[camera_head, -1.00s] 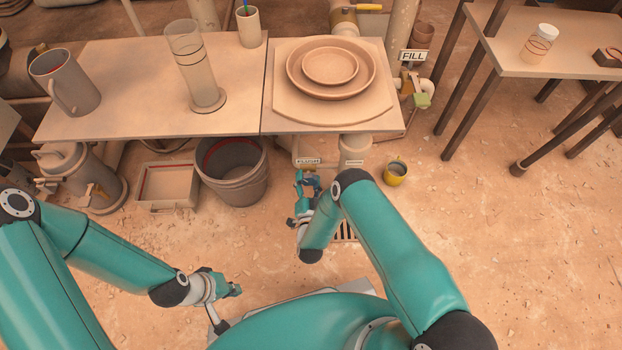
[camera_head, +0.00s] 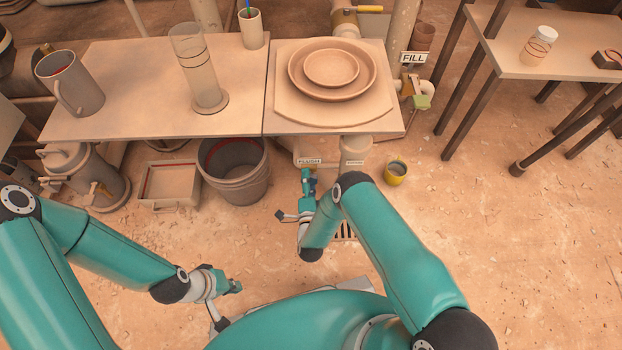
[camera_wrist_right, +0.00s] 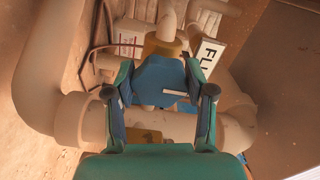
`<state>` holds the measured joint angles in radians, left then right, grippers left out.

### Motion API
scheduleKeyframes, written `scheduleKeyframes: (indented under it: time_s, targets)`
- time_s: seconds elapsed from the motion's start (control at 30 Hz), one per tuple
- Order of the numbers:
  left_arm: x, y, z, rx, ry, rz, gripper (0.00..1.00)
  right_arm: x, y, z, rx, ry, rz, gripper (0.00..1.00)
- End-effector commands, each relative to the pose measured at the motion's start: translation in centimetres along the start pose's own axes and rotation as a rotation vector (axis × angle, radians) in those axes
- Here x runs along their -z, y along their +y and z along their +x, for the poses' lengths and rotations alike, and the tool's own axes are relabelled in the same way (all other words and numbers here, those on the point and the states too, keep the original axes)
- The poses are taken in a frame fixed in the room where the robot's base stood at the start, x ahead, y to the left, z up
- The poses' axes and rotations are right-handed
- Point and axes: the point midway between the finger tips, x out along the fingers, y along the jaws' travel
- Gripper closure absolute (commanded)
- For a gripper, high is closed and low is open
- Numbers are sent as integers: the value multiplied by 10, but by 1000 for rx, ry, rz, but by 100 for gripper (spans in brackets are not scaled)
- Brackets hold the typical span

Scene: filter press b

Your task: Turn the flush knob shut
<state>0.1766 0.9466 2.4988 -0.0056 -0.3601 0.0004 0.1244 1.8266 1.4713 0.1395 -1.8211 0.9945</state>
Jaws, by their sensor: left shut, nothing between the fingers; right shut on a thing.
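The blue flush knob (camera_wrist_right: 158,78) sits on a pipe valve under the bench. In the right wrist view it lies between the two fingers of my right gripper (camera_wrist_right: 160,92), which is shut on it. The knob has a short white mark, lying roughly across the picture. In the head view my right gripper (camera_head: 308,178) is just below the FLUSH label (camera_head: 308,161) and hides most of the knob. The label also shows, tilted and partly cut off, in the right wrist view (camera_wrist_right: 207,57). My left gripper (camera_head: 235,287) is shut and empty, low above the floor.
Large beige pipes (camera_wrist_right: 85,120) surround the knob. A grey bucket (camera_head: 233,178) and a tray (camera_head: 168,185) stand left of it, a small yellow pot (camera_head: 396,173) to the right. The bench (camera_head: 130,85) overhangs behind. Floor at right is open.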

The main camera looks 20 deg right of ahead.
Motion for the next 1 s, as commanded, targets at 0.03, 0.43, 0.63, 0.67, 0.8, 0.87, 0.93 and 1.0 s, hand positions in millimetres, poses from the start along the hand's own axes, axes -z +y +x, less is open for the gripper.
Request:
scheduleKeyframes:
  time_s: [0.03,0.43,0.63,0.67,0.8,0.87,0.93,1.0]
  targets:
    - [0,0,0,0,0,0,100,6,3,1,-7,17,4,81]
    - [0,0,0,0,0,0,100,6,3,1,-7,16,14,81]
    - [0,0,0,0,0,0,100,4,3,1,-6,12,14,20]
    - [0,0,0,0,0,0,100,4,2,1,-6,11,14,20]
    - [0,0,0,0,0,0,100,2,2,0,-5,8,13,20]
    - [0,0,0,0,0,0,100,2,2,0,-5,7,13,20]
    - [0,0,0,0,0,0,100,2,1,0,-4,6,13,20]
    - [0,0,-1,0,0,0,100,2,-2,0,-3,6,14,20]
